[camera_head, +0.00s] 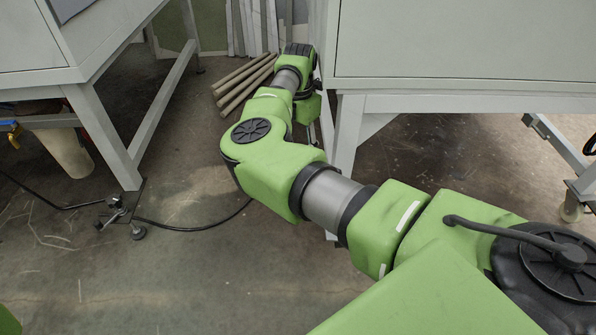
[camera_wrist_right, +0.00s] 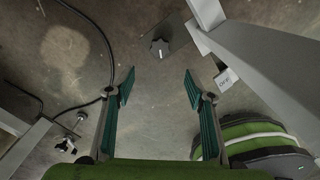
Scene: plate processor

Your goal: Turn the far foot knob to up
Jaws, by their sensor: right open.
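In the right wrist view a dark foot knob (camera_wrist_right: 160,47) with a pale mark sits on a grey plate at the foot of a grey leg (camera_wrist_right: 207,12). My right gripper (camera_wrist_right: 158,76) is open and empty, with its two teal fingers apart. The knob shows beyond the fingertips, between their lines, and looks apart from them. A small white tag (camera_wrist_right: 225,79) with dark lettering, too small to read, shows by the right finger. In the head view my right arm reaches forward beside the cabinet leg, and its gripper is mostly hidden. My left gripper is not in view.
A white cabinet (camera_head: 460,45) stands on grey legs at the right. Another machine (camera_head: 85,40) stands at the left, its metal foot (camera_head: 118,213) on the floor with a black cable (camera_head: 195,229). Several tubes (camera_head: 243,82) lie at the back. Open floor (camera_head: 190,280) lies between.

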